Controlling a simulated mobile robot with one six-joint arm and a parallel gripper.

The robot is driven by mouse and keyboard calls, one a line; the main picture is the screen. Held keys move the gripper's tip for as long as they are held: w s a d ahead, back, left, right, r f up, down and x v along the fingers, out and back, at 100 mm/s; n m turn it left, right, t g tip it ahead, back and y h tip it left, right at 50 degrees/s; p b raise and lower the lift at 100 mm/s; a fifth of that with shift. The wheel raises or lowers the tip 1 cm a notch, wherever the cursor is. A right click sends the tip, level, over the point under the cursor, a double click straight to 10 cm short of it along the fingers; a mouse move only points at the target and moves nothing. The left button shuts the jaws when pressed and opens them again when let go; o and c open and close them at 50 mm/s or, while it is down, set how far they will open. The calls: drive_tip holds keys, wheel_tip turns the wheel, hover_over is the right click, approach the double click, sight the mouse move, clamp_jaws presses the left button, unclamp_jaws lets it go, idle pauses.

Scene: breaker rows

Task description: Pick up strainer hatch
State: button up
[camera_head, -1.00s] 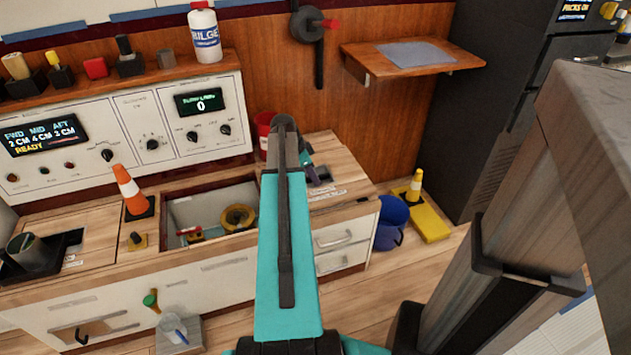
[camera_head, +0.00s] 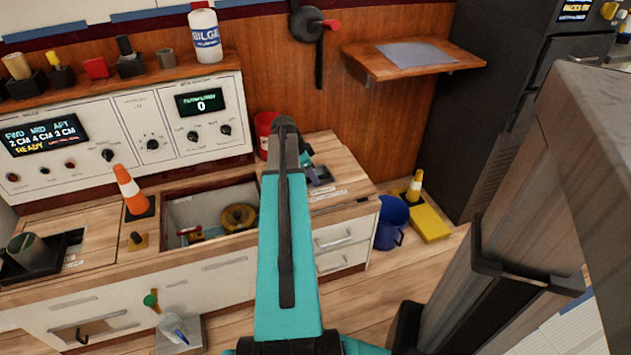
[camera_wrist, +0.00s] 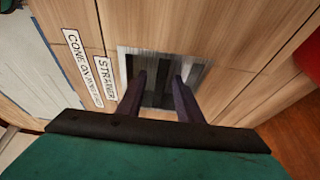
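The strainer hatch (camera_wrist: 202,72) is a square metal plate with dark slots, set in the wooden counter beside a label reading STRAINER (camera_wrist: 105,80). In the wrist view my gripper (camera_wrist: 159,75) is over it. The two dark purple fingers stand apart, with their tips at the dark slots. A narrow bar shows between them. I cannot tell whether the fingers touch it. In the head view, my arm hides much of the gripper and hatch at the counter's right end.
An open compartment (camera_head: 190,212) left of my arm holds a round yellowish part (camera_head: 238,217). An orange cone (camera_head: 130,188) stands beside it. A red bucket (camera_head: 264,122) is behind my arm. A blue bucket (camera_head: 390,235) and yellow block (camera_head: 430,222) are on the floor at right.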

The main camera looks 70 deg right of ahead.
clamp_jaws()
drive_tip(key=shift+r, duration=0.1)
idle(1.2)
